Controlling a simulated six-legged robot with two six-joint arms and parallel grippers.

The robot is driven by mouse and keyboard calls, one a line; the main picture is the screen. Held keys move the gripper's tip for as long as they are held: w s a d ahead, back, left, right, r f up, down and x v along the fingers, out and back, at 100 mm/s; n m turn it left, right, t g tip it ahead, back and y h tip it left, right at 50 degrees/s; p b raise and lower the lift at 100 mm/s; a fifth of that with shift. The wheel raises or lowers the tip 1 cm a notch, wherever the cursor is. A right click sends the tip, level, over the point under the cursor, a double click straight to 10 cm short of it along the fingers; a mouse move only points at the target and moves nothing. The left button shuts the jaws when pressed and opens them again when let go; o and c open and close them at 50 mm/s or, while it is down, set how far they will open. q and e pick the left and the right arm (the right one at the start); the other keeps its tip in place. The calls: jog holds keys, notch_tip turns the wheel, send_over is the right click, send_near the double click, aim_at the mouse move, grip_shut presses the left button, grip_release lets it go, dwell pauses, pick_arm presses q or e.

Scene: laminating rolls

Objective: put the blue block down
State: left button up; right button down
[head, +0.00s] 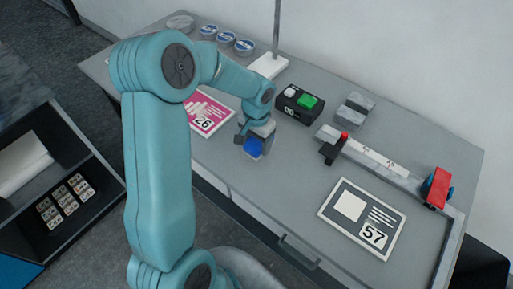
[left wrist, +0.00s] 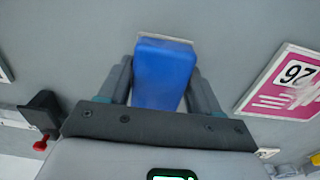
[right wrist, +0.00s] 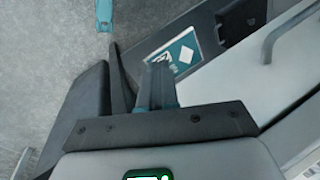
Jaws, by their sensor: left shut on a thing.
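I cannot tell whether the block touches the table. My right gripper (right wrist: 158,88) shows only in the right wrist view; its fingers are together with nothing seen between them.
A pink card marked 26 (head: 205,113) lies left of the block. A black box with a green button (head: 298,103), a rail with a red-tipped stop (head: 385,168) and a card marked 57 (head: 362,219) are to the right. The table's front middle is clear.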

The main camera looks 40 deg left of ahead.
pick_arm(q)
notch_tip(320, 180, down, 4)
jog(key=shift+r, duration=0.15)
jog(key=shift+s, duration=0.1)
jog(key=o, duration=1)
